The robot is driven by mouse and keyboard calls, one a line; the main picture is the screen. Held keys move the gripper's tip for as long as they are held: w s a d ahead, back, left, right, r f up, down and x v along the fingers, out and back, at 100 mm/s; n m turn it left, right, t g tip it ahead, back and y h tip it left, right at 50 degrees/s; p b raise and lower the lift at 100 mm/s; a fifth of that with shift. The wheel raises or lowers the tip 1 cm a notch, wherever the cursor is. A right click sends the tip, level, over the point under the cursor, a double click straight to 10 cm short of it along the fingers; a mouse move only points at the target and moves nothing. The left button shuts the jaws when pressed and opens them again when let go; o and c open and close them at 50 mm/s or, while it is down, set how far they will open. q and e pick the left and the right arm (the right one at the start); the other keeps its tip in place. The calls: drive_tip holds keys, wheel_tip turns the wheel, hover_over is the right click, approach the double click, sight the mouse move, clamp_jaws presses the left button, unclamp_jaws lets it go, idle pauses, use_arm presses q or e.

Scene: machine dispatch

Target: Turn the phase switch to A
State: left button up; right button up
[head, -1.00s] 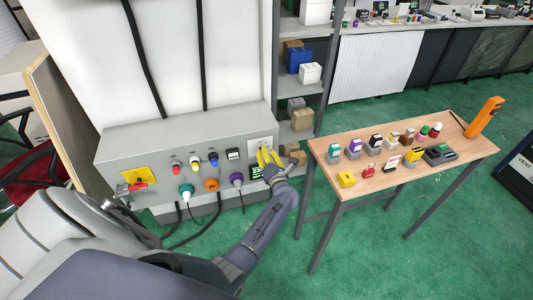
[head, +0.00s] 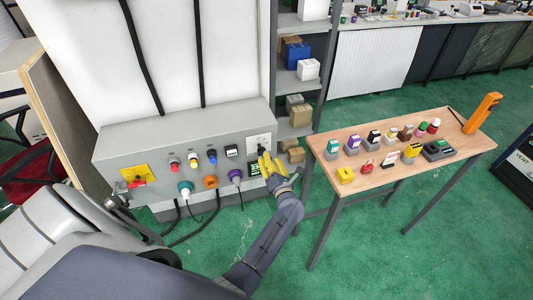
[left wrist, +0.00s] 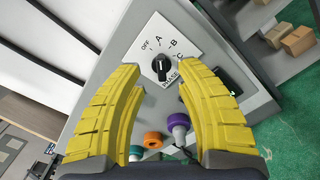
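The phase switch is a black rotary knob (left wrist: 161,66) on a white plate marked OFF, A, B, C and PHASE. In the left wrist view the knob's bar stands nearly upright, roughly in line with the A; its pointer end is hard to make out. In the head view the white plate (head: 259,142) is at the right end of the grey panel, its lower part behind my fingers. My left gripper (head: 266,163) has yellow fingers, spread wide and empty, in front of the switch. In the left wrist view its fingertips (left wrist: 163,65) lie either side of the knob, apart from it. My right gripper is not in view.
The grey panel (head: 120,150) also carries a red-handled yellow switch (head: 137,176), coloured buttons and several plugs with cables. A wooden table (head: 390,185) with small parts stands to the right. Shelving (head: 290,75) with boxes is behind. Green floor is open in front.

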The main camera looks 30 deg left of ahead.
use_arm(q)
drive_tip(key=shift+v, duration=2.7)
